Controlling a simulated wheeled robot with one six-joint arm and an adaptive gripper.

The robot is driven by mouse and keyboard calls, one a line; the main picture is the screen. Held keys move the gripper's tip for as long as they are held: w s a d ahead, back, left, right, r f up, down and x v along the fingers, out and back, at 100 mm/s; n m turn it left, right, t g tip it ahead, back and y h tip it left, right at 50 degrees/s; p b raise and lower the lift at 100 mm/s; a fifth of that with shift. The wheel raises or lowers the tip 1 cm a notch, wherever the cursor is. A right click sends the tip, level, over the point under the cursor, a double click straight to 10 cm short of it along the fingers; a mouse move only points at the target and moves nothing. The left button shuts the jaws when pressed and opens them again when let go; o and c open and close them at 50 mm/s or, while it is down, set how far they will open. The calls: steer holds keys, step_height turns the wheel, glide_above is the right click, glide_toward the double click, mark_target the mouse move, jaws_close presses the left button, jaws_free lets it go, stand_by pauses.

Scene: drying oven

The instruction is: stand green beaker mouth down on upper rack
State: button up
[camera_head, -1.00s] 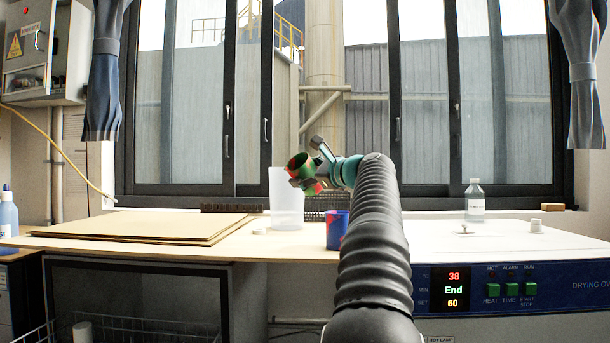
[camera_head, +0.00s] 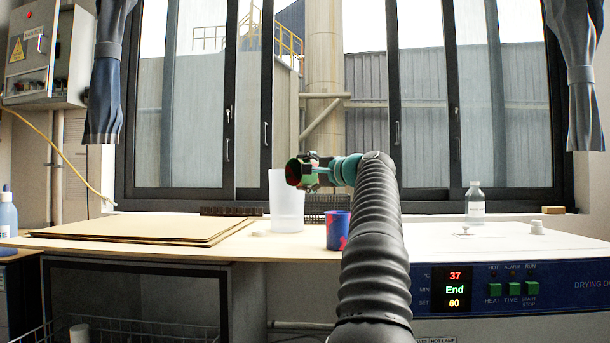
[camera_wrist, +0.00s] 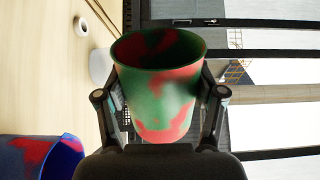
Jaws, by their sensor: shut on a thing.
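The green beaker with red patches (camera_wrist: 160,95) is held between the two fingers of my gripper (camera_wrist: 162,112). In the head view the green beaker (camera_head: 293,172) is above the board, with its open mouth toward the left and the camera, so it lies roughly on its side. My gripper (camera_head: 318,170) is shut on it at the end of my arm. I cannot make out an upper rack clearly; a wire basket (camera_head: 150,330) shows in the open space below the worktop.
A blue beaker with red patches (camera_head: 338,230) stands on the board, below my gripper. A tall translucent container (camera_head: 286,203) stands just behind-left of it. Flat brown sheets (camera_head: 150,227) lie at left. The drying oven panel (camera_head: 500,288) is at right, with a bottle (camera_head: 475,203) above.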

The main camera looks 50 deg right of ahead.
steer(key=n+b, duration=0.1)
steer(key=n, duration=0.2)
steer(key=shift+f+n, duration=0.1)
steer(key=shift+n, duration=0.2)
steer(key=n, duration=0.4)
steer(key=shift+n+b, duration=0.4)
steer(key=shift+n, duration=0.3)
steer(key=n, duration=0.3)
steer(key=shift+n+b, duration=0.3)
steer(key=n, duration=0.5)
